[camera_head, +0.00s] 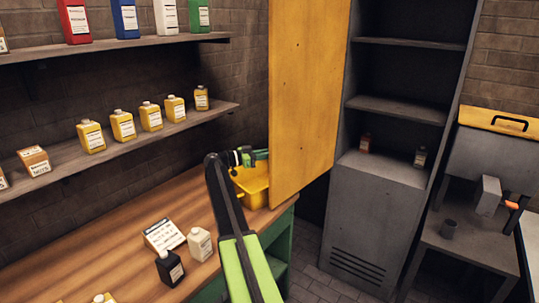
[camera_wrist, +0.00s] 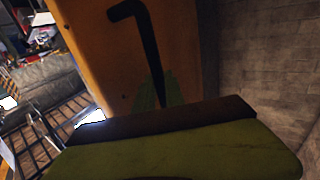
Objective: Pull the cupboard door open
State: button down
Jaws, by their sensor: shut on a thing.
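The yellow cupboard door (camera_head: 305,95) stands swung wide open on the left of the grey cupboard (camera_head: 375,215), whose inside shows. In the wrist view the door (camera_wrist: 185,40) fills the upper middle, with a black bent handle (camera_wrist: 142,35) on it. My gripper (camera_head: 262,154) is at the door's left edge, its tips partly hidden behind the door in the head view. In the wrist view the green fingers of my gripper (camera_wrist: 160,92) are shut on the lower part of the handle.
A wooden bench (camera_head: 110,240) with a yellow tub (camera_head: 252,185) and several bottles stands at the left, close to the door and my arm. Wall shelves (camera_head: 150,133) hold more bottles. A grey table (camera_head: 465,235) stands right of the cupboard. Some floor (camera_head: 310,260) is clear before the cupboard.

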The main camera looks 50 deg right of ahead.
jog(key=c, duration=1.4)
grip_release()
jog(key=shift+d+f, duration=0.15)
jog(key=shift+d, duration=0.05)
jog(key=shift+a, duration=0.1)
jog(key=v, duration=1.7)
jog(key=shift+a, duration=0.15)
